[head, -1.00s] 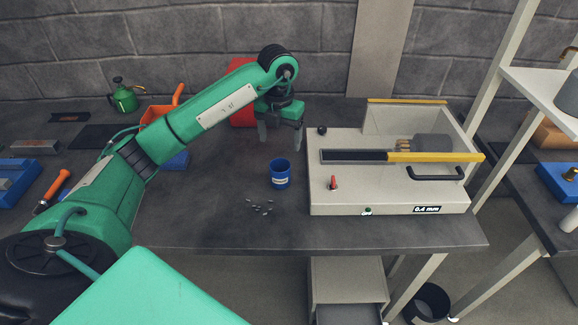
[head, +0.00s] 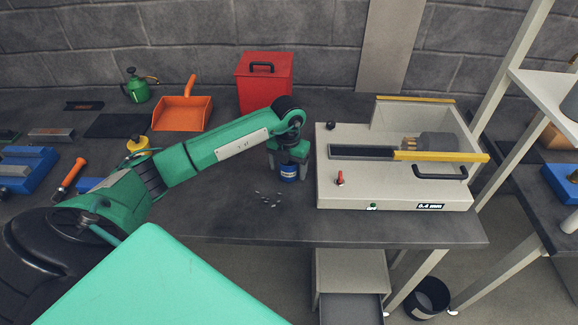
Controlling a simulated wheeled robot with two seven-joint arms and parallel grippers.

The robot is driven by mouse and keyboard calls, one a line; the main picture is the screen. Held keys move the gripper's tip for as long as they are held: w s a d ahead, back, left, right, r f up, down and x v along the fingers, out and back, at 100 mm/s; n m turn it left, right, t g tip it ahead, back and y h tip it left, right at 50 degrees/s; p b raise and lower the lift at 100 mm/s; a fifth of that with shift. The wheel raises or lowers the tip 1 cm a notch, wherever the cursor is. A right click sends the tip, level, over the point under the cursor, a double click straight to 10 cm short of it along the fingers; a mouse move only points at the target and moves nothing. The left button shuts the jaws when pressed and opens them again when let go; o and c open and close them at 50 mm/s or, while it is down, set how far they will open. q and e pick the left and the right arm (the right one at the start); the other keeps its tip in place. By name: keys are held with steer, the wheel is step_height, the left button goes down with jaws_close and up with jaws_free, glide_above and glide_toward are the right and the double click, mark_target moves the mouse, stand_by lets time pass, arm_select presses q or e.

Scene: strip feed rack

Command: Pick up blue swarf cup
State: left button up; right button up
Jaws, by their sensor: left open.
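The blue swarf cup (head: 289,173) stands upright on the dark bench, just left of the beige machine. It has a pale label on its front. My left gripper (head: 289,168) is over the cup, pointing down, with a finger on each side of it. The jaws are open, and I cannot tell whether they touch the cup. The cup's rim is hidden under the gripper. My right gripper is not in view.
The beige strip feed machine (head: 395,190) stands close on the right. Metal chips (head: 268,198) lie left of the cup. A red lidded bin (head: 265,85) and an orange dustpan (head: 180,115) stand behind. The bench's front edge (head: 330,241) is nearby.

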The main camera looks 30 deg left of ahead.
arm_select(q)
steer(key=shift+f, duration=0.2)
steer(key=c, duration=1.1)
steer(key=shift+o, duration=0.2)
steer(key=shift+r, duration=0.15)
